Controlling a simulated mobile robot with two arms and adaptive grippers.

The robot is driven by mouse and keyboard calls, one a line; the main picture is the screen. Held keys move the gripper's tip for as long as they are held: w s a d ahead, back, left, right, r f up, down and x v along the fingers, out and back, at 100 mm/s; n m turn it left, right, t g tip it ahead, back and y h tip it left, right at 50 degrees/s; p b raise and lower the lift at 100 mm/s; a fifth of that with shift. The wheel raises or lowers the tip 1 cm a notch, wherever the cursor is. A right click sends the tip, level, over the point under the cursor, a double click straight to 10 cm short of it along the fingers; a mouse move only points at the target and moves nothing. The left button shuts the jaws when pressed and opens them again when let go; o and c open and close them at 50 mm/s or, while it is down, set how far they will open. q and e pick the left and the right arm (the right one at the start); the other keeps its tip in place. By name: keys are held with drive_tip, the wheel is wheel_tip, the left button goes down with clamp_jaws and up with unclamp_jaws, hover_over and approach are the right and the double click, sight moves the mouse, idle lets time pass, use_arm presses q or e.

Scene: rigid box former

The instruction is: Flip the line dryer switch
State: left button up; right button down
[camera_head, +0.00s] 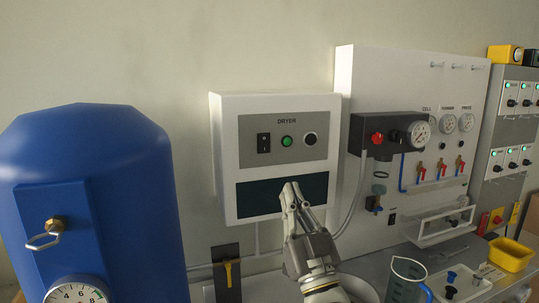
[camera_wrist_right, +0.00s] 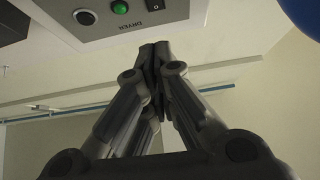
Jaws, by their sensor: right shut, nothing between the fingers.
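The white dryer box (camera_head: 226,160) hangs on the wall in the head view, with a grey panel labelled DRYER. The black rocker switch (camera_head: 263,143) is at the left of that panel, beside a lit green light (camera_head: 287,142) and a dark round knob (camera_head: 310,139). My right gripper (camera_head: 290,188) is shut and empty, in front of the dark lower window, below and right of the switch. In the right wrist view the gripper (camera_wrist_right: 154,48) points at the box, and the switch (camera_wrist_right: 183,4) is partly cut off at the top edge. My left gripper is not seen.
A large blue tank (camera_head: 95,190) with a gauge stands at the left. A white panel (camera_head: 365,75) with a black regulator (camera_head: 375,137) and gauges is at the right. A glass beaker (camera_head: 404,280) and yellow bin (camera_head: 511,253) stand on the bench at lower right.

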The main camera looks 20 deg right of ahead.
drive_tip(key=shift+w, duration=0.1)
drive_tip(key=p, duration=0.5)
approach(265, 139)
wheel_tip(265, 139, up, 5)
drive_tip(key=shift+w+a+f+p, duration=0.1)
drive_tip(key=shift+w+f+p, duration=0.25)
drive_tip(key=shift+w, duration=0.55)
drive_tip(key=shift+w+a+f+p, duration=0.15)
drive_tip(key=shift+w+f, duration=0.3)
drive_tip(key=shift+w, duration=0.5)
drive_tip(key=shift+d, duration=0.1)
drive_tip(key=f+b, duration=0.1)
drive_tip(key=b, duration=0.3)
drive_tip(key=shift+w+t, duration=0.3)
drive_tip(key=shift+t, duration=0.1)
drive_tip(key=shift+w+r+p, duration=0.1)
drive_tip(key=shift+r+p, duration=0.25)
drive_tip(key=shift+p, duration=0.05)
